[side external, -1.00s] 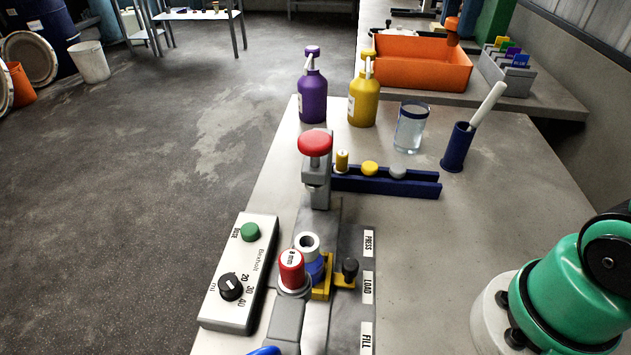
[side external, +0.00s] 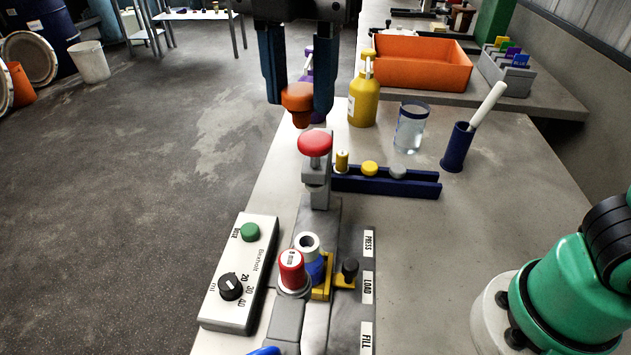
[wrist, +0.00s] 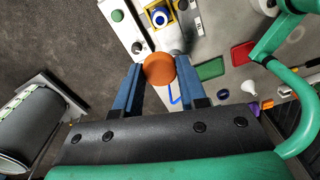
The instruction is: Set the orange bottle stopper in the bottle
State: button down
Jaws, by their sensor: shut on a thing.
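The orange bottle stopper (side external: 298,98) is held between the blue fingers of my gripper (side external: 298,106), high up behind the red press knob in the side view. It also shows as an orange disc (wrist: 160,68) between the fingertips in the wrist view. The bottle (side external: 307,244) is small, with a white open neck and a blue body, and stands upright in a yellow holder near the LOAD label. In the wrist view the bottle (wrist: 159,17) is seen from above, beyond the stopper. The stopper is well apart from the bottle.
The red press knob (side external: 315,143) rises behind the bottle. A red-capped dial (side external: 291,268) stands close at its front left. A blue rack (side external: 386,182) with small caps, a yellow pump bottle (side external: 363,98) and a glass (side external: 411,127) are behind.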

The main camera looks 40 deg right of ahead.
notch_tip(320, 180, down, 15)
jog(key=shift+d+f, duration=0.1)
dwell(0.7)
jog(key=shift+f, duration=1.4)
dwell(1.6)
dwell(0.4)
grip_release()
jog(key=shift+r, duration=0.1)
notch_tip(320, 180, up, 7)
dwell(1.0)
